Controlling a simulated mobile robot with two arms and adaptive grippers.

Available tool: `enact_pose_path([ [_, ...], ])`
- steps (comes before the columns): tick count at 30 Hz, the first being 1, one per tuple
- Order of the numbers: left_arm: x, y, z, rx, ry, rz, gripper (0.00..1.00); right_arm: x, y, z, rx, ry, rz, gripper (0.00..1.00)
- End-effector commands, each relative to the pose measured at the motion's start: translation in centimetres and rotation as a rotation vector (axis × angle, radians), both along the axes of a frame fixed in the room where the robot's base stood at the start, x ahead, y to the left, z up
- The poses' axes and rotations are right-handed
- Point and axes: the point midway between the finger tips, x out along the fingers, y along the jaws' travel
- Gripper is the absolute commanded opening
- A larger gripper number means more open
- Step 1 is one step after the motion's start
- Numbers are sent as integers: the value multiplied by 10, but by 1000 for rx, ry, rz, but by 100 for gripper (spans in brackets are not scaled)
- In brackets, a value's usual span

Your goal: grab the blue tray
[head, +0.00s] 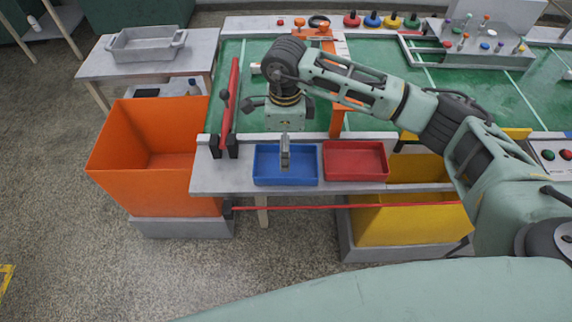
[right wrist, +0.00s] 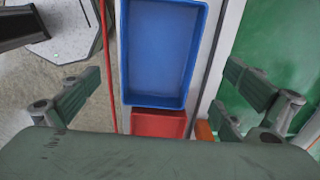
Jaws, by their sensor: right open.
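The blue tray (head: 265,178) is an empty, shallow rectangular tray on the grey ledge at the front of the workbench. My right gripper (head: 285,152) points down over the tray's back and middle part, with one finger plainly showing in the head view. In the right wrist view the blue tray (right wrist: 160,50) lies between the two spread fingers of the right gripper (right wrist: 163,76), which are apart from its side walls. The gripper is open and empty. I cannot tell its exact height above the tray. My left gripper is in neither view.
A red tray (head: 355,160) stands close on the blue tray's right. A red upright bar (head: 230,105) in black holders stands to the left. An orange bin (head: 150,170) and a yellow bin (head: 410,220) flank the ledge. A thin red rail (head: 300,207) runs along the front.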

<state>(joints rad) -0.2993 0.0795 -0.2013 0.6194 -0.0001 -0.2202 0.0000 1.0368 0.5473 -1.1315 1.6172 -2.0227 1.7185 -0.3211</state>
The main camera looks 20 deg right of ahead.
Motion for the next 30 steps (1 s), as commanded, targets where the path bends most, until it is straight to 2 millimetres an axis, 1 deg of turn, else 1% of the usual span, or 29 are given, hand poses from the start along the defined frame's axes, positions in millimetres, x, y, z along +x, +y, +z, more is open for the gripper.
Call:
enact_pose_path([
  [1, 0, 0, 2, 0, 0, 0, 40, -1, -1, -6, -4, 5, -1, 100],
  [8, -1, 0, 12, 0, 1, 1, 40, -3, -1, -32, -1, 7, -1, 100],
  [11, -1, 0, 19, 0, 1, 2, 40, -4, -1, -48, 0, 9, -1, 100],
  [12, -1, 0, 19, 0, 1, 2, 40, -4, -1, -55, 1, 7, -1, 100],
  [15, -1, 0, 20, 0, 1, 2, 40, -4, -1, -67, 2, 6, 1, 100],
  [18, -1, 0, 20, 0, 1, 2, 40, -3, 0, -71, 3, 3, 1, 100],
  [24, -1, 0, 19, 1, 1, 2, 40, -3, 0, -72, 3, 2, 1, 99],
  [30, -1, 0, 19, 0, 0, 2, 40, -3, 0, -72, 3, 2, 1, 82],
])
